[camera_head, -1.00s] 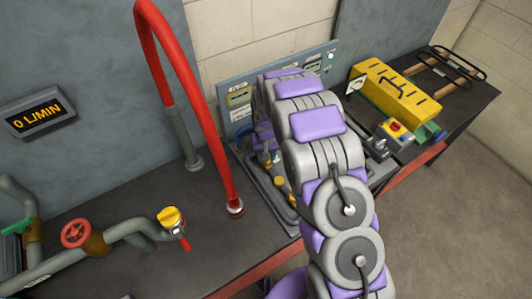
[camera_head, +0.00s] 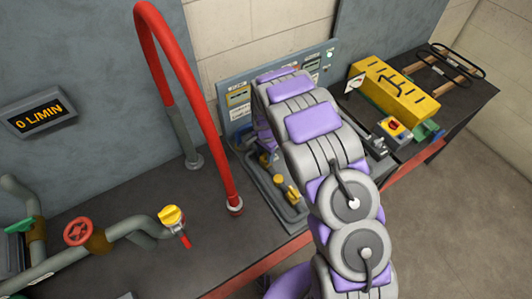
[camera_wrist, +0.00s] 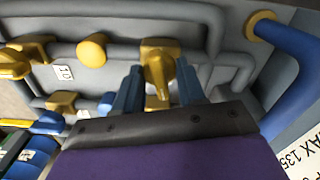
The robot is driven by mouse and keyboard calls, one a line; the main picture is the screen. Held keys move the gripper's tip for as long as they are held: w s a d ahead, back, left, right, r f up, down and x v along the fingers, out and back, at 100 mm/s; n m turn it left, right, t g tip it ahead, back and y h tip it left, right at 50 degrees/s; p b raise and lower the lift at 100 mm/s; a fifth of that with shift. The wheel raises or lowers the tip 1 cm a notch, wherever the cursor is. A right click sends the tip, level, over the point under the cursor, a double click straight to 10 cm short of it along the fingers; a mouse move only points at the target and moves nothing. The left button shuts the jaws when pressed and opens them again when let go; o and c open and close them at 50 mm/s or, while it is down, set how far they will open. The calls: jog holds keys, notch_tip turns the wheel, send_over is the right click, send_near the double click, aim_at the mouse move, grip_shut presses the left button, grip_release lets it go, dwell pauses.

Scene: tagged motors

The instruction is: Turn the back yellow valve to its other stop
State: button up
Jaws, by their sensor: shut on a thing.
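In the wrist view, my gripper (camera_wrist: 157,88) has its two blue-grey fingers on either side of a yellow valve handle (camera_wrist: 158,68) and is shut on it. The handle sits on a grey pipe. More yellow parts (camera_wrist: 14,65) show to the left, with a round yellow knob (camera_wrist: 91,50) between them and the held handle. In the head view, my arm hides my gripper and the held handle. Two other yellow valve parts (camera_head: 280,181) show left of my arm on the grey pipe panel. I cannot tell the handle's exact angle.
A red hose (camera_head: 213,110) arches left of my arm. A red handwheel (camera_head: 78,232) and a yellow-capped valve (camera_head: 171,217) stand on the left pipe. A yellow box (camera_head: 394,90) lies at right. In the wrist view, a blue pipe (camera_wrist: 292,75) bends close at right.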

jog(key=shift+m, duration=1.3)
jog(key=o, duration=1.1)
jog(key=shift+a, duration=0.2)
jog(key=shift+c, duration=0.2)
jog(key=shift+w+d+r, duration=0.1)
jog(key=shift+d+r, duration=0.05)
jog(key=shift+r, duration=0.3)
notch_tip(320, 180, up, 16)
jog(key=p, duration=0.1)
jog(key=shift+a+r, duration=0.15)
jog(key=shift+a, duration=0.05)
